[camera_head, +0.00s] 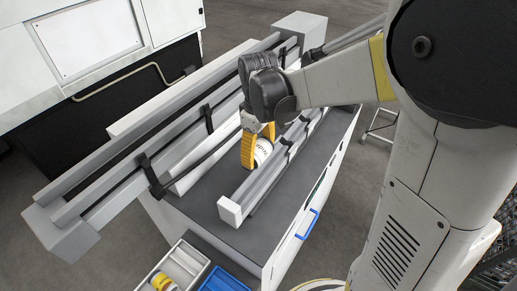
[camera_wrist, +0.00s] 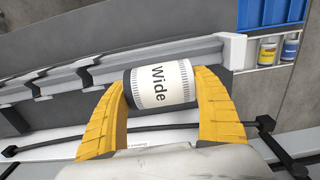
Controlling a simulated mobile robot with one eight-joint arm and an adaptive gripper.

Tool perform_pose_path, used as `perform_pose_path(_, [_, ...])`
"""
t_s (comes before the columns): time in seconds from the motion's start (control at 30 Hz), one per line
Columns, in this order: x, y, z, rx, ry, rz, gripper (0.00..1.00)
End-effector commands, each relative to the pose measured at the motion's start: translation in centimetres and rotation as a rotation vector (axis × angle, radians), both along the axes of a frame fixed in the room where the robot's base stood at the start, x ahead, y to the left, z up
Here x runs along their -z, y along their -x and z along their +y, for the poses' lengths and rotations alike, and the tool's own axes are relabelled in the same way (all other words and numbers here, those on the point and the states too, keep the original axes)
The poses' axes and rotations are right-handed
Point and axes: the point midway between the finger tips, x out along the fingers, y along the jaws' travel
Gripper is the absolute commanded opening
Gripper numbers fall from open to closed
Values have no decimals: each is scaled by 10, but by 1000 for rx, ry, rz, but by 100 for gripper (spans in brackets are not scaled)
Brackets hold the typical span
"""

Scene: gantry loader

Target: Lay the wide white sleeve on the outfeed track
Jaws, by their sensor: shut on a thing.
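In the head view the sleeve (camera_head: 263,152) is partly hidden by my gripper (camera_head: 259,156), low over the grey bench between two tracks. The short track (camera_head: 262,186) with a white end block lies just right of the sleeve; the long track (camera_head: 115,180) lies left. I cannot tell whether the sleeve touches anything.
Black brackets sit along both tracks. A pale crate (camera_head: 194,251) with a yellow-labelled container and a blue bin (camera_head: 222,283) stand at the bench's near end. A blue handle (camera_head: 308,224) juts from the bench side. A white machine (camera_head: 85,45) stands at back left.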

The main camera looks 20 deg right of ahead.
Motion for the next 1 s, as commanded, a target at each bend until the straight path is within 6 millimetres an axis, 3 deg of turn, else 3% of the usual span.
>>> perform_pose_path(0.03, [11, 0, 0, 0, 0, 0, 31])
perform_pose_path(0.43, [61, 0, 0, 0, 0, 0, 31])
perform_pose_path(0.87, [69, 0, 0, 0, 0, 0, 31])
perform_pose_path(0.9, [69, 0, 0, 0, 0, 0, 75])
perform_pose_path(1.0, [69, 0, 0, 0, 0, 0, 99])
